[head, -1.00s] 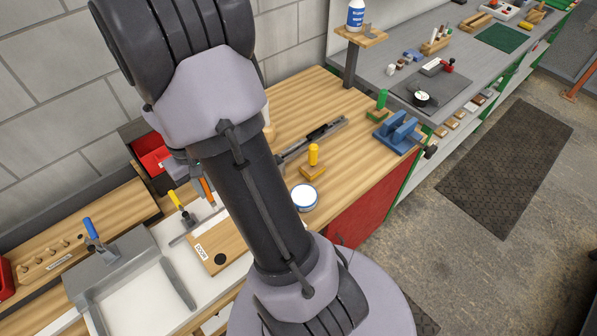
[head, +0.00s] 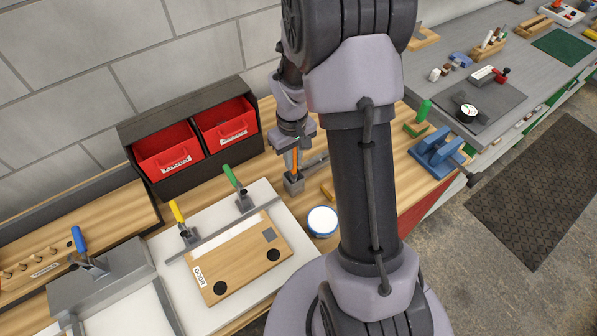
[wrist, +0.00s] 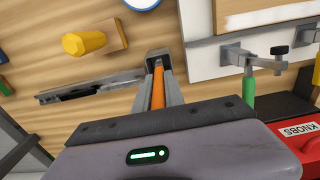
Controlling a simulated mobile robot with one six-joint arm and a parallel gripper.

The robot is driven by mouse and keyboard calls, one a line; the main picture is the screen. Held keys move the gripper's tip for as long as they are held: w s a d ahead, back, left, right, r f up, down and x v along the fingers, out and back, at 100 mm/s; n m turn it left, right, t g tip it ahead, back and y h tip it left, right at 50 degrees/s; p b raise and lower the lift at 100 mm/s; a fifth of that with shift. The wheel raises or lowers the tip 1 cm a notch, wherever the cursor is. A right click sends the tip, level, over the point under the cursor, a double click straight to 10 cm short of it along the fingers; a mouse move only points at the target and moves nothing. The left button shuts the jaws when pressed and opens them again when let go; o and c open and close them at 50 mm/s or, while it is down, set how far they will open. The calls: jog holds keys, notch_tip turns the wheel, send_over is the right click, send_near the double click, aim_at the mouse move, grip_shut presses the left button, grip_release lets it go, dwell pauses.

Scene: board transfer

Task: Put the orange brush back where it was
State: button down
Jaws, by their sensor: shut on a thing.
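The orange brush (head: 294,159) is in my gripper (head: 294,172), near the back of the wooden bench. In the wrist view, my gripper (wrist: 158,80) is shut on the orange brush (wrist: 158,92), one finger on each side. A small grey square holder (head: 293,186) is directly below the brush in the head view. The holder also shows in the wrist view (wrist: 158,54), at the brush's far end. I cannot tell whether that end is inside the holder or just above it. The brush's tip is hidden.
A dark rack with red bins (head: 228,124) stands left of my gripper. A white plate with a wooden board (head: 238,262) and clamps with yellow and green handles lies in front. A yellow-handled tool (wrist: 84,43), a dark rail (wrist: 88,86) and a white-lidded tin (head: 322,221) are close by.

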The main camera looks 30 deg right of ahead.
jog(key=shift+f+b, duration=0.5)
jog(key=shift+f, duration=1.5)
jog(key=c, duration=1.4)
grip_release()
notch_tip(320, 180, up, 13)
jog(key=p, duration=0.3)
jog(key=shift+a+f, duration=0.1)
jog(key=shift+f, duration=0.05)
jog(key=s+a+r+m+t+y, duration=0.2)
jog(key=s+a+r+m+t, duration=0.2)
jog(key=s+a+r, duration=1.2)
jog(key=shift+s+r+m+t, duration=0.4)
jog(key=shift+s+r+t, duration=0.35)
jog(key=shift+t, duration=0.15)
